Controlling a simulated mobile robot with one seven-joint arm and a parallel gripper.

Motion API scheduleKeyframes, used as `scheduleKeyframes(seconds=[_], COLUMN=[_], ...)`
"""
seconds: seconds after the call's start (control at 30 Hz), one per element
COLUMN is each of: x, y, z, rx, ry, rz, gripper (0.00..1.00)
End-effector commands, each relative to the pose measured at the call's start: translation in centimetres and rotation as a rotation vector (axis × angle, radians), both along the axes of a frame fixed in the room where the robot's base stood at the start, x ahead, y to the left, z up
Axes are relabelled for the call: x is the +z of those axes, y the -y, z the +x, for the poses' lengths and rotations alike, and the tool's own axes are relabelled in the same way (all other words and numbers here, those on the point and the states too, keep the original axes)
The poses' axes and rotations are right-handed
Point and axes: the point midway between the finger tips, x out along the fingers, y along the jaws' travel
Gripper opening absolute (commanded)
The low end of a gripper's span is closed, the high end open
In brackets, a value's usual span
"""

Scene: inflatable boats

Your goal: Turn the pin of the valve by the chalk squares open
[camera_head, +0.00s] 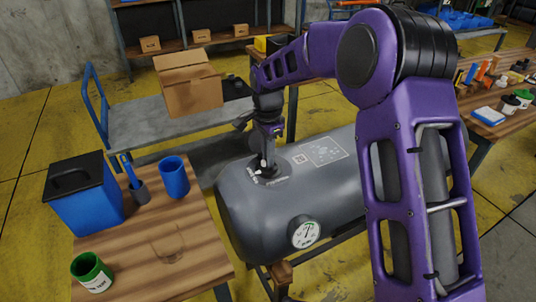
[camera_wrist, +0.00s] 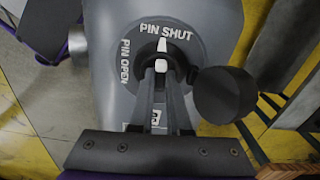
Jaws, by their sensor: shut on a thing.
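The grey inflatable tube (camera_head: 240,215) carries a valve (camera_head: 280,168) on its top, beside white square markings (camera_head: 325,152). In the wrist view the valve (camera_wrist: 190,68) is a dark disc lettered PIN SHUT along the top and PIN OPEN at the left. Its pale pin (camera_wrist: 162,46) points up toward PIN SHUT. My gripper (camera_wrist: 161,75) is shut on the pin at the disc's middle, and its fingers hide part of it. In the head view my gripper (camera_head: 266,162) reaches down onto the valve from above.
A round gauge (camera_head: 305,233) sits on the tube's near side. A wooden table (camera_head: 205,240) at the left holds a blue bin (camera_head: 85,200), a blue cup (camera_head: 174,177) and a green cup (camera_head: 92,272). A cardboard box (camera_head: 190,88) stands on the grey cart (camera_head: 135,125) behind.

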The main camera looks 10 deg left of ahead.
Motion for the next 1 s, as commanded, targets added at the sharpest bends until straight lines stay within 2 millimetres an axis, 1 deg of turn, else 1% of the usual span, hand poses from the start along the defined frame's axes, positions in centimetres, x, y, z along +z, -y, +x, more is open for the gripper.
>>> scheduleKeyframes(seconds=[0.27, 1.0], x=[0.18, 0.12], y=[0.0, 0.24], z=[-0.04, -0.14], rx=[0.206, 0.909], ry=[0.0, -0.002], rz=[0.0, 0.0], gripper=[0.0, 0.0])
